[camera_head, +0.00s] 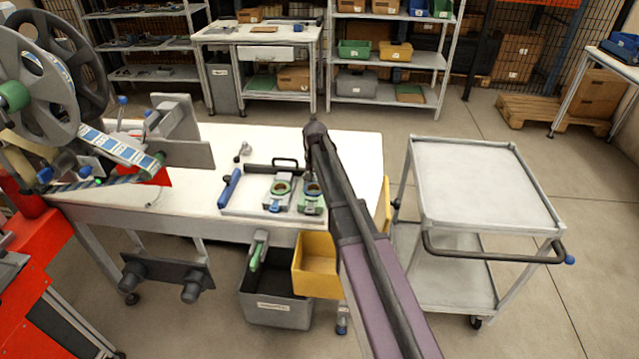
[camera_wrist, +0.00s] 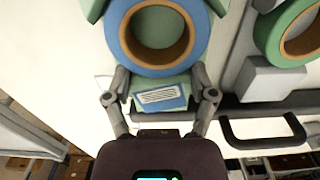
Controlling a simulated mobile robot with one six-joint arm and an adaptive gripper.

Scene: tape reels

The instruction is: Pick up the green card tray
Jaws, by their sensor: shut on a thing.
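The green card tray (camera_head: 312,208) is at the right end of a flat white board on the white worktable, in the head view. A blue ring with a brown inner core lies on it. In the wrist view the green tray (camera_wrist: 172,78) carries a blue-and-white label on its near end. My gripper (camera_wrist: 160,82) has one finger on each side of this labelled end and is shut on it. In the head view my gripper (camera_head: 312,172) comes in from above the tray and partly hides it. I cannot tell whether the tray is clear of the board.
A grey card tray (camera_head: 270,206) with a green ring stands close to the left. A blue-handled tool (camera_head: 229,188) and a black handle (camera_head: 285,162) are near. A yellow bin (camera_head: 317,268) hangs at the table front. A grey cart (camera_head: 480,180) stands to the right.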

